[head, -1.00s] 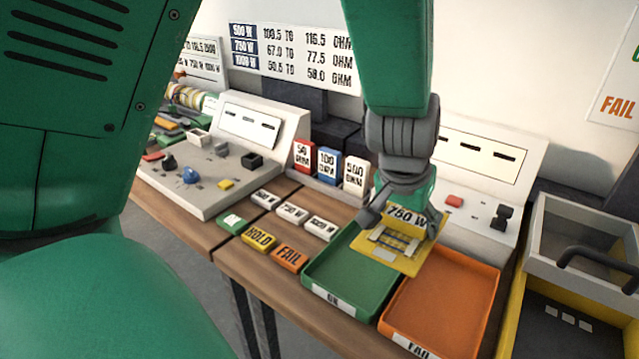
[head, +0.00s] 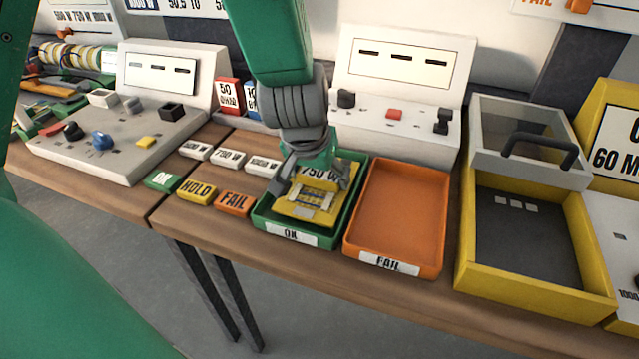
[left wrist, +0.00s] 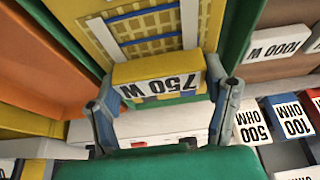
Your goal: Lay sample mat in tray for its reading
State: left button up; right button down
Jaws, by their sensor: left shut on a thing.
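My left gripper (head: 316,180) is shut on that block, with one finger on each side; the left wrist view shows the block (left wrist: 158,85) between the fingers. The mat is within the outline of the green OK tray (head: 290,236); I cannot tell whether it touches the tray floor. The orange FAIL tray (head: 397,215) beside it is empty. My right gripper is not in view.
Small OK, HOLD and FAIL blocks (head: 197,191) lie left of the green tray, with white watt tags (head: 228,159) behind. A grey console (head: 395,125) stands behind the trays. A yellow box (head: 535,300) with a raised clear lid stands right of the orange tray.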

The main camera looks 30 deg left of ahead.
aim_at(308, 197)
pick_arm(q)
jog(key=shift+a+f, duration=0.1)
jog(key=shift+f, duration=0.8)
jog(key=shift+w+a+f, duration=0.1)
jog(key=shift+a+f, duration=0.05)
jog(key=shift+a, duration=0.3)
jog(key=o, duration=1.2)
jog(key=shift+a, duration=0.25)
jog(key=shift+o, duration=0.2)
jog(key=shift+d, duration=0.65)
jog(key=shift+a, duration=0.45)
jog(key=shift+r, duration=0.25)
jog(key=p+v, duration=0.3)
jog(key=v, duration=0.8)
jog(key=shift+s+r+p, duration=0.25)
jog(key=shift+r+p, duration=0.1)
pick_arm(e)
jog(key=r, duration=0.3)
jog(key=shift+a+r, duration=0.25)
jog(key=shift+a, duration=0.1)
pick_arm(q)
jog(key=shift+d, duration=0.15)
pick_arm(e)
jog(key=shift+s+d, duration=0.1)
